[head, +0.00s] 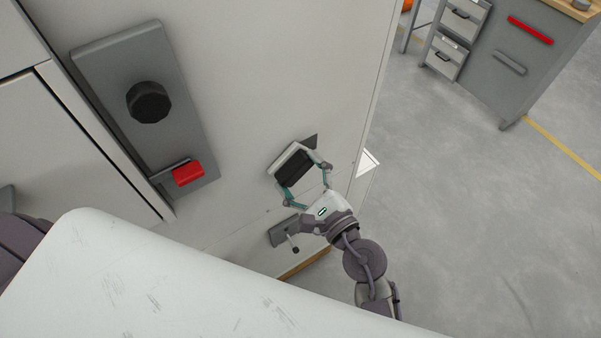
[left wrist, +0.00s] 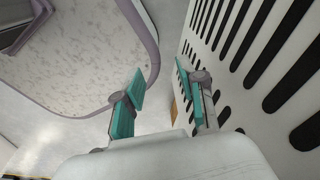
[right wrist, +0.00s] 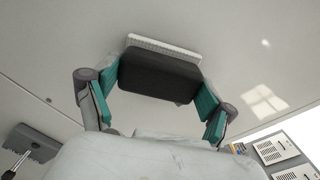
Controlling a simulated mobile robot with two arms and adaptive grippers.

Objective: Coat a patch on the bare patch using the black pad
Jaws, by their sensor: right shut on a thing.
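The black pad (head: 295,169) is a dark block with a pale layer on its far face. My right gripper (head: 304,174) is shut on it and holds it at the light wall panel. In the right wrist view the black pad (right wrist: 159,75) spans both fingers, with its pale textured edge toward the panel. I cannot tell whether it touches the panel.
A grey plate (head: 182,112) with a black knob (head: 149,102) and a red-handled lever (head: 187,173) is on the panel to the left. A small grey latch (head: 284,232) sits below my right gripper. A slotted white panel (left wrist: 262,60) stands right of my left gripper. Open floor lies right.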

